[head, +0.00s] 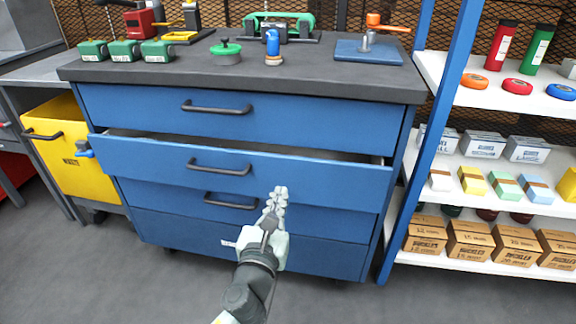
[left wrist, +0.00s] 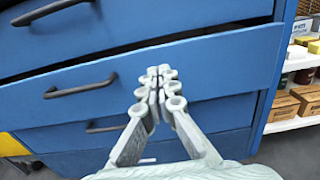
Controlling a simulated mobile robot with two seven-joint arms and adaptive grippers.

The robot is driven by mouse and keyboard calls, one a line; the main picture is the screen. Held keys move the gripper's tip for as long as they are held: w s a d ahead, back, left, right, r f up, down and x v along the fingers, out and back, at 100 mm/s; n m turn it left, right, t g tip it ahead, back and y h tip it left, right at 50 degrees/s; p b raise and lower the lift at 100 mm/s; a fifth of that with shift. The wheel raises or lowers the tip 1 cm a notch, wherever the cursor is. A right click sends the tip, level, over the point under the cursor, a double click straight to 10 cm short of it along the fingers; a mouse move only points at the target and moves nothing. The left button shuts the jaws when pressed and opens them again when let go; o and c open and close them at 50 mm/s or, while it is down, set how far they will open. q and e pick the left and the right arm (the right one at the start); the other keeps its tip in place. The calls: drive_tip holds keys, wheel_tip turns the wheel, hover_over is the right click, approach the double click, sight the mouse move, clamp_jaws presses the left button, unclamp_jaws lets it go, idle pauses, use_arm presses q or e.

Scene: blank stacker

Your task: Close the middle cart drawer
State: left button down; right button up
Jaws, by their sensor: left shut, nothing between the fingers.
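The blue cart (head: 230,228) stands ahead with several drawers. One drawer (head: 315,179), the second from the top, sticks out a little, with a dark gap above its front. Its black handle (head: 219,168) is left of my gripper. The same drawer front shows in the left wrist view (left wrist: 215,65). The other drawers look shut. My left gripper (head: 276,195) is shut and empty, in front of the open drawer's lower right part. In the left wrist view its fingertips (left wrist: 160,80) meet before that drawer's front; I cannot tell whether they touch it. My right gripper is not in view.
The cart's dark top (head: 320,72) bears green boxes, a blue bottle and a clamp tool. A white shelf (head: 540,207) with packs and cartons stands at the right behind a blue post (head: 432,120). A yellow bin (head: 80,165) is at the left. Grey floor lies in front.

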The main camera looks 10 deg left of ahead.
sight(291, 159)
use_arm(q)
drive_tip(key=w, duration=0.9)
drive_tip(key=shift+w+d, duration=0.15)
drive_tip(key=shift+w, duration=0.8)
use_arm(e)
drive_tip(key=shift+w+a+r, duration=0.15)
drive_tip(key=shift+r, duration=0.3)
use_arm(q)
drive_tip(key=w, duration=0.4)
drive_tip(key=shift+w+d, duration=0.1)
drive_tip(key=shift+w, duration=0.1)
drive_tip(key=shift+r, duration=0.15)
drive_tip(key=shift+w, duration=0.1)
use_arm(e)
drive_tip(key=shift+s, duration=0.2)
